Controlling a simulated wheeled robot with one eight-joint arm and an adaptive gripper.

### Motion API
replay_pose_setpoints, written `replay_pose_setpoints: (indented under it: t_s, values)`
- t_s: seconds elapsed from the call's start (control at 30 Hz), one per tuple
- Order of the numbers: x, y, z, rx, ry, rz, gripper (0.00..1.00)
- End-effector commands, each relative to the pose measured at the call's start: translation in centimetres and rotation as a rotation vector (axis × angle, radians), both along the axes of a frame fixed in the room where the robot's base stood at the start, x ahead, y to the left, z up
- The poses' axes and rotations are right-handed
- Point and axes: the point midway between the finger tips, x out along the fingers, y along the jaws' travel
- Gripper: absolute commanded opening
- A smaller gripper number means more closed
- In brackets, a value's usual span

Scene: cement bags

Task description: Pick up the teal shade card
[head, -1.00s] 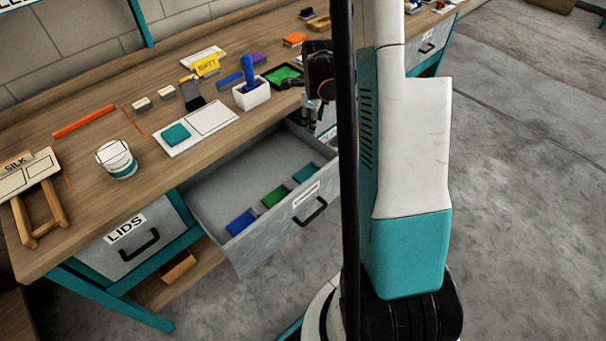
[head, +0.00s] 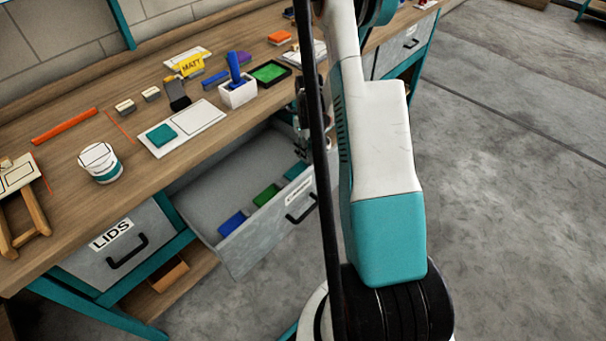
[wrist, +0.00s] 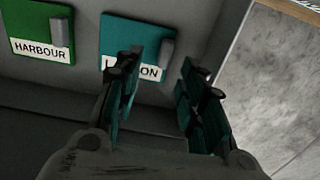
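The teal shade card (head: 296,170) lies in the open drawer (head: 205,190), at the right end of a row beside a green and a blue card. In the wrist view the teal card (wrist: 135,37) has a grey tab and a white label, partly covered by my left finger; only "L" and "ON" can be read. My gripper (wrist: 160,92) is open and empty, its fingers pointing toward the drawer floor. The card is ahead and slightly left of the finger gap. In the head view my gripper (head: 302,140) is partly hidden behind a dark pole, over the drawer's right end.
The green card (wrist: 38,33), labelled HARBOUR, lies left of the teal one. The drawer front (head: 270,225) and right wall are close. A teal block (head: 162,135) sits on a white board on the bench. A white tub (head: 100,162) stands farther left.

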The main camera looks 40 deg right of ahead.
Motion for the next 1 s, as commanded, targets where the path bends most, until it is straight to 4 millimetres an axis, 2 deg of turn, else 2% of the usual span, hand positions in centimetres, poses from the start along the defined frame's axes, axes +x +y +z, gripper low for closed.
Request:
replay_pose_setpoints:
  t_s: [0.17, 0.4, 0.67, 0.7, 0.83, 0.87, 1.0]
  values:
    - [-0.2, -0.3, -1.6, 0.000, 0.000, -0.001, 0.37]
    - [-0.5, -0.7, -4.9, 0.000, 0.000, 0.000, 0.37]
    - [-0.5, -0.7, -5.1, 0.000, 0.000, 0.000, 0.37]
    - [-0.5, -0.7, -5.1, 0.000, 0.000, 0.000, 0.32]
    - [-0.5, -0.7, -5.1, 0.000, 0.000, 0.000, 0.03]
    - [-0.5, -0.7, -5.1, 0.000, 0.000, 0.000, 0.00]
    - [-0.5, -0.7, -5.1, 0.000, 0.000, 0.000, 0.00]
